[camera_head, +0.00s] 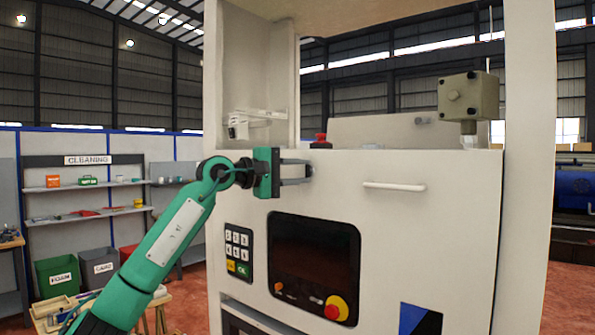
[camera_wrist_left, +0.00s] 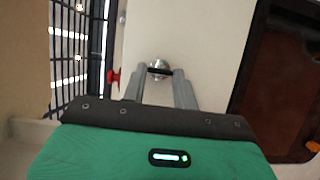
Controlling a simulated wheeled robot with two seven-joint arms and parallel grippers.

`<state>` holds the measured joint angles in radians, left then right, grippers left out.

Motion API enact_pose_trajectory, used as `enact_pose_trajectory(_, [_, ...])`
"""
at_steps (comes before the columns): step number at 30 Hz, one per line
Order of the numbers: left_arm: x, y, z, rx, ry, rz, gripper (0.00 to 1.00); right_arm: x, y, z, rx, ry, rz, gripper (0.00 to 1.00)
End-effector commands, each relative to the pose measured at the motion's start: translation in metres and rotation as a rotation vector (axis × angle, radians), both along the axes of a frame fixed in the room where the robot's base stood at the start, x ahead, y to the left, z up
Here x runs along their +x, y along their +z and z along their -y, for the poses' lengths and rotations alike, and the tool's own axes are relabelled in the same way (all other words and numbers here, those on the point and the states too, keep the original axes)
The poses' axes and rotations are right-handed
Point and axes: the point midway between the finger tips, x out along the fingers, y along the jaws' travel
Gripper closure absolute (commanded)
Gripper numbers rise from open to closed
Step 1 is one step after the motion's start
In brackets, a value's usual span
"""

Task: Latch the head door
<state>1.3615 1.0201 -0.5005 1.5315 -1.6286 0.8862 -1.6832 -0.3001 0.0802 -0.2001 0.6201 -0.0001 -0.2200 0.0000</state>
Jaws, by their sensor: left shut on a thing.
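The head door appears to be the cream front panel (camera_head: 440,225) of the machine, standing flush with its frame as far as I can see. A white bar handle (camera_head: 394,186) is on its upper part. My left gripper (camera_head: 303,171) reaches in from the left at the panel's upper left corner. In the left wrist view, its two grey fingers (camera_wrist_left: 162,82) are shut on a round silver latch knob (camera_wrist_left: 159,65) with a dark slot lying across the gap between them. In the head view the fingers mostly hide the knob. My right gripper is not in view.
A dark screen (camera_head: 313,255) with a red and yellow stop button (camera_head: 336,308) and a keypad (camera_head: 238,250) sit below my left gripper. A red button (camera_head: 321,141) stands above the panel's edge. Shelves and bins (camera_head: 57,277) stand at the far left.

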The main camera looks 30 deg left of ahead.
Motion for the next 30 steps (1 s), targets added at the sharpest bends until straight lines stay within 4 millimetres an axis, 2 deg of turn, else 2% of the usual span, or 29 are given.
enact_pose_trajectory(11, [0.000, -0.001, 0.000, 0.007, 0.000, 0.000, 0.94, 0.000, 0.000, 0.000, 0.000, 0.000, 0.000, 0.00])
enact_pose_trajectory(12, [0.000, -0.001, 0.000, 0.007, 0.000, 0.000, 0.69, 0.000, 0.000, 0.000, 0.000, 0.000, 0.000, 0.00])
enact_pose_trajectory(15, [0.000, -0.001, 0.000, 0.006, 0.000, 0.000, 0.49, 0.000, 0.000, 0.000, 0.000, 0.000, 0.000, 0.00])
enact_pose_trajectory(25, [-0.002, -0.001, -0.001, 0.005, 0.001, 0.000, 0.49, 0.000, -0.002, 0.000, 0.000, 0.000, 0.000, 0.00])
enact_pose_trajectory(30, [-0.017, -0.004, -0.010, 0.005, 0.003, 0.001, 0.49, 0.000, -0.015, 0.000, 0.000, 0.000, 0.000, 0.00])
